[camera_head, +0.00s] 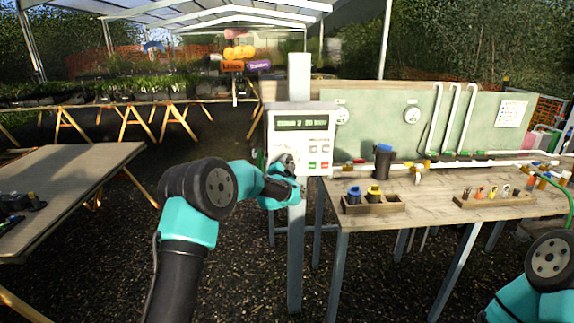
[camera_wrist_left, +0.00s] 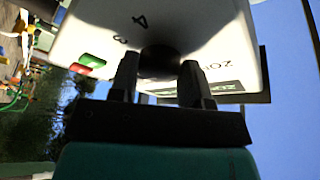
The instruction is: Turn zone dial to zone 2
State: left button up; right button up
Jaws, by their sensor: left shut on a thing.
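The white control box (camera_head: 317,135) is mounted on a post, with a lit green display (camera_head: 303,123) along its top and several small buttons below. The display text seems to begin with "ZONE 2", though it is small. My left gripper (camera_head: 285,165) is at the box's lower left, over the dial. In the left wrist view, my left gripper (camera_wrist_left: 160,82) is shut on the dark zone dial (camera_wrist_left: 160,60), one finger on each side. The numbers 3 and 4 show on the white face; the dial's pointer is hidden. My right gripper is out of view.
A wooden workbench (camera_head: 440,197) right of the post holds a small crate (camera_head: 374,205) with blue and yellow-topped items, a dark cup (camera_head: 383,163) and a rack of small fittings (camera_head: 495,200). A green board with white pipes stands behind. Another table (camera_head: 75,180) is at left.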

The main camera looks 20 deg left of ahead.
pick_arm(q)
jog(key=shift+m, duration=0.4)
jog(key=o, duration=0.9)
jog(key=v, duration=1.7)
jog(key=shift+s+a+r, duration=0.1)
jog(key=shift+s+r, duration=0.1)
jog(key=shift+s, duration=0.1)
